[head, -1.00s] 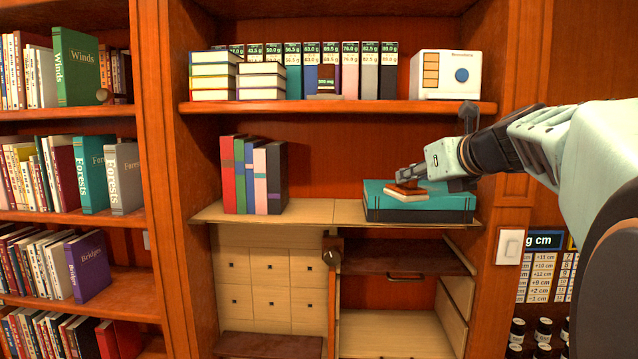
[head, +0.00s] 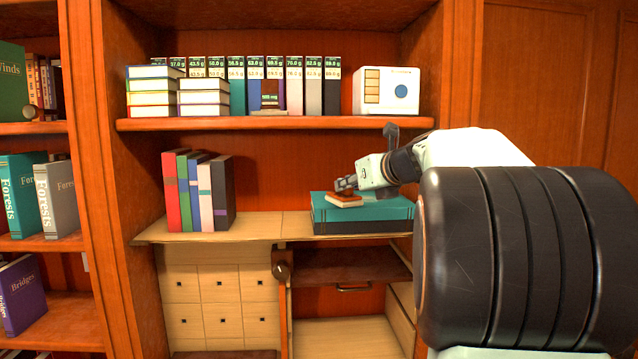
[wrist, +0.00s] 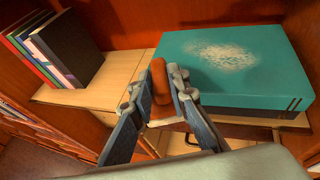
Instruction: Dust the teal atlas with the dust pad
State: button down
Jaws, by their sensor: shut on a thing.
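The teal atlas (head: 390,211) lies flat on the wooden counter, and it also shows in the wrist view (wrist: 275,75). A pale dusty patch (wrist: 222,55) is on its top cover. The dust pad (head: 345,201) has a brown handle and a cream base. My gripper (head: 345,184) is shut on the handle; in the wrist view the handle (wrist: 158,80) sits between the two fingers. The pad is at the left front part of the atlas, apart from the pale patch. I cannot tell whether its base touches the cover.
Upright books (head: 198,192) stand left on the counter. The shelf above (head: 300,123) holds stacked books (head: 152,92), labelled volumes and a white box (head: 387,91). An open compartment (head: 350,330) and small drawers (head: 219,283) are below. Bare counter (head: 270,224) lies between books and atlas.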

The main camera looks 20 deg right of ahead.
jog(key=w+d, duration=0.1)
jog(key=w, duration=0.3)
jog(key=w+d, duration=0.1)
jog(key=w, duration=0.2)
jog(key=w+d+f, duration=0.1)
jog(key=w, duration=0.3)
jog(key=shift+w, duration=0.35)
jog(key=shift+d+f+b, duration=0.1)
jog(key=shift+f+b, duration=0.35)
jog(key=shift+f, duration=0.25)
dwell(0.4)
jog(key=shift+s+d+p, duration=0.2)
jog(key=shift+d+p, duration=0.15)
jog(key=shift+d, duration=0.15)
jog(key=shift+s+d, duration=0.2)
jog(key=shift+d, duration=0.65)
jog(key=shift+s+d, duration=0.5)
jog(key=shift+d, duration=1.15)
jog(key=shift+s+d, duration=0.45)
jog(key=shift+d, duration=1.2)
jog(key=shift+s+d, duration=0.5)
jog(key=shift+d, duration=1.15)
